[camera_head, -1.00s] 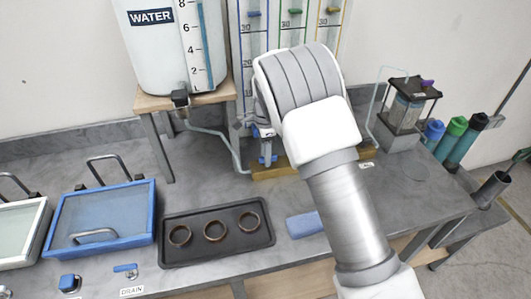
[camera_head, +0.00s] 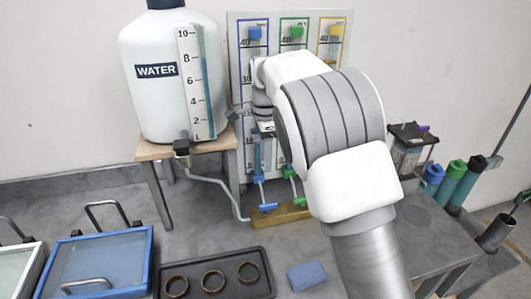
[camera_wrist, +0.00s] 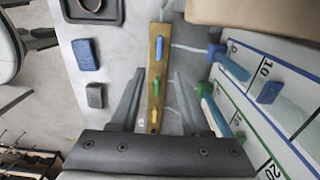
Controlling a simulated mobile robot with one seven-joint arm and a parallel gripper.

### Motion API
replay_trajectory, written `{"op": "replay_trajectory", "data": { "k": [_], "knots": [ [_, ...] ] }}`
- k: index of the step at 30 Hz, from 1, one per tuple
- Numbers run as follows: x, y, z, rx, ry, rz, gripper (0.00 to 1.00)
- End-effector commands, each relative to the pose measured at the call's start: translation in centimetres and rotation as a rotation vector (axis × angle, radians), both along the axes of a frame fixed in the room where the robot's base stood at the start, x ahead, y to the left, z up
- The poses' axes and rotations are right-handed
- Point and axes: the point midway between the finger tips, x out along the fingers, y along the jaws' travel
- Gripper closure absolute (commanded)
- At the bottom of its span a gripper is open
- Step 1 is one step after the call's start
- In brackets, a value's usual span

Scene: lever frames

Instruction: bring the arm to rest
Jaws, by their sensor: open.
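My gripper (camera_wrist: 160,82) is open. In the wrist view its two dark fingers stand apart with nothing held between them. A wooden valve block (camera_wrist: 152,120) with blue, green and yellow levers shows beyond the gap, but I cannot tell its distance. In the head view my white and grey arm rises from the bottom right, in front of the gauge board (camera_head: 262,20). It hides most of the gripper and part of the board and its yellow column. The wooden block (camera_head: 262,219) also shows at the board's foot.
A white water tank (camera_head: 150,105) stands on a wooden stand (camera_head: 200,143) left of the arm. A dark tray (camera_head: 265,290) with three rings, a blue sponge (camera_head: 307,275) and a blue-framed bin (camera_head: 148,255) lie in front. Several bottles (camera_head: 456,177) stand at right.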

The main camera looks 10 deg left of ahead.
Motion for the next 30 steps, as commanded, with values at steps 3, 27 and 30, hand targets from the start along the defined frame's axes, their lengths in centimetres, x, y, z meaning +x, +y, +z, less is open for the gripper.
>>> {"op": "replay_trajectory", "data": {
  "k": [3, 27, 30],
  "knots": [
    [0.0, 0.0, 0.9, 0.000, 0.000, 0.000, 0.54],
    [-2.7, -7.7, 7.2, 0.071, -0.070, 0.166, 0.54],
    [-4.0, -10.0, 8.8, 0.084, -0.101, 0.230, 0.54]
  ]
}}
